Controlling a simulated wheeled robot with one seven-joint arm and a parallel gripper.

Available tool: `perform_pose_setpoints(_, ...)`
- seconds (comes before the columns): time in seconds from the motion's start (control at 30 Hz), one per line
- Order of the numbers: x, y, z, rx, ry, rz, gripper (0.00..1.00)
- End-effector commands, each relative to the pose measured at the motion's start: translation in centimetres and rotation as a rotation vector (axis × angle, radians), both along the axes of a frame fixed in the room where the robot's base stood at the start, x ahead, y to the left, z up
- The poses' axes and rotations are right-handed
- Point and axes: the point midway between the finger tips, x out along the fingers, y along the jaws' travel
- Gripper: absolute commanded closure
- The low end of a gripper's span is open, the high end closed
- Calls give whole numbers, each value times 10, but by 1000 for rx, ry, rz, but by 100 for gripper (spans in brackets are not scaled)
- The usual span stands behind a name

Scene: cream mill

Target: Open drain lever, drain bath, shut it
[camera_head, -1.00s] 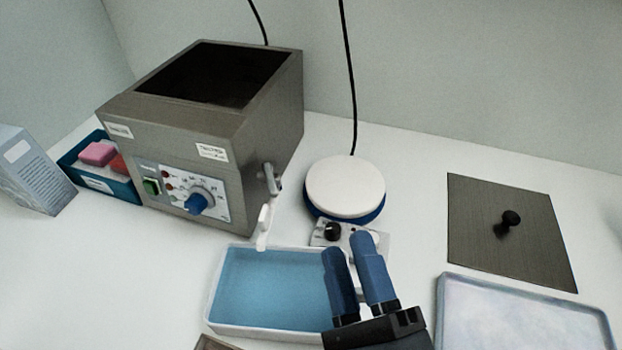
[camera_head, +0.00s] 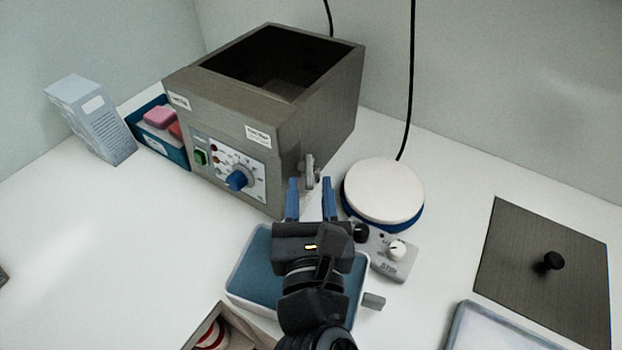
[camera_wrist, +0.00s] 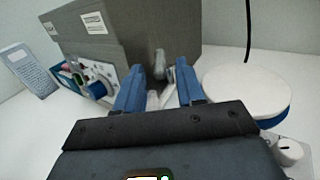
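The bath (camera_head: 330,120) is a grey metal box with an open, dark top and a control panel on its front. Its small grey drain lever (camera_head: 309,172) sits low on the right side; it also shows in the wrist view (camera_wrist: 160,64). The pale spout (camera_wrist: 152,100) below it is partly hidden by my fingers. My gripper (camera_head: 310,186) has two blue fingers, set apart with a gap between them. In the wrist view the fingers (camera_wrist: 157,88) stand either side of the spout, with the lever just beyond; contact cannot be told. A blue-floored tray (camera_head: 254,262) lies beneath my gripper.
A round white-topped hotplate stirrer (camera_head: 385,188) stands close on the right. A dark flat lid (camera_head: 530,250) with a black knob and a pale tray (camera_head: 500,330) lie further right. A teal bin (camera_head: 160,140) and a box (camera_head: 92,118) stand left. A wooden box (camera_head: 225,330) is in front.

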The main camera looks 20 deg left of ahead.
Motion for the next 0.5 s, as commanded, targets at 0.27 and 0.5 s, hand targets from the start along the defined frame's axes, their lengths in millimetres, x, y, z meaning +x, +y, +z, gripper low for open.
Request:
perform_pose_setpoints(0.27,15,8,0,0,-1,1,62)
perform_pose_setpoints(0.5,16,7,0,0,-1,1,65)
